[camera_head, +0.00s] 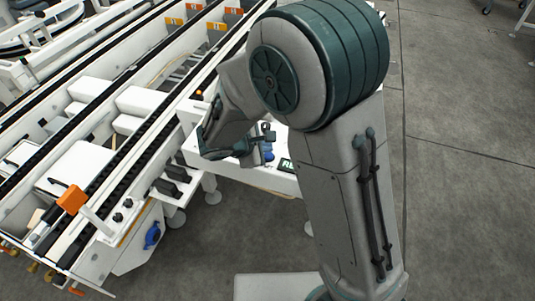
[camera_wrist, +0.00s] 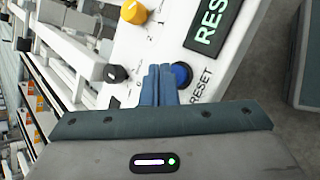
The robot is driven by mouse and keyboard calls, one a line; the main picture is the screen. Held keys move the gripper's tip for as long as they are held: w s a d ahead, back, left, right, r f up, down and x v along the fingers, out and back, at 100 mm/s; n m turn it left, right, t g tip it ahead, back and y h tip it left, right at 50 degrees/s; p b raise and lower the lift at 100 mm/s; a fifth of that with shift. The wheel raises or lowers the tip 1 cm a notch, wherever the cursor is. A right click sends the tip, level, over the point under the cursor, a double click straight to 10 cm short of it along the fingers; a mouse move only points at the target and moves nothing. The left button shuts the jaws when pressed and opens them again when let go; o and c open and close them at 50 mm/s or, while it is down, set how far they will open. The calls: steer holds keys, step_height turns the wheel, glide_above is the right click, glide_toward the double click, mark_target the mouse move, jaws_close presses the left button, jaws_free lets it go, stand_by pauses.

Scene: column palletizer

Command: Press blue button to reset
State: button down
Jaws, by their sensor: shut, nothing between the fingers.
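The blue button (camera_wrist: 181,75) shows in the wrist view, on a white control panel (camera_wrist: 222,68) beside the printed word RESET. My gripper (camera_wrist: 158,70) is shut and empty. Its fingertips lie just left of the blue button in the wrist view and cover part of the panel. I cannot tell whether they touch the button. In the head view my gripper (camera_head: 268,143) is over the panel, and the blue button cannot be made out clearly behind it.
A yellow knob (camera_wrist: 134,12) and a black knob (camera_wrist: 116,74) stand on the panel near the fingers. A green-lit display (camera_wrist: 212,22) is above the button. A white conveyor (camera_head: 100,120) fills the left of the head view. Open grey floor lies at the right.

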steer(key=shift+f, duration=0.15)
steer(key=shift+f+b, duration=0.3)
steer(key=shift+b, duration=0.25)
steer(key=shift+f+b, duration=0.45)
steer(key=shift+b, duration=0.05)
stand_by(0.4)
steer(key=shift+r, duration=0.15)
steer(key=shift+r+p, duration=0.55)
steer(key=shift+r, duration=0.2)
step_height(320, 180, up, 5)
steer(key=p, duration=0.3)
steer(key=shift+p, duration=0.3)
stand_by(0.6)
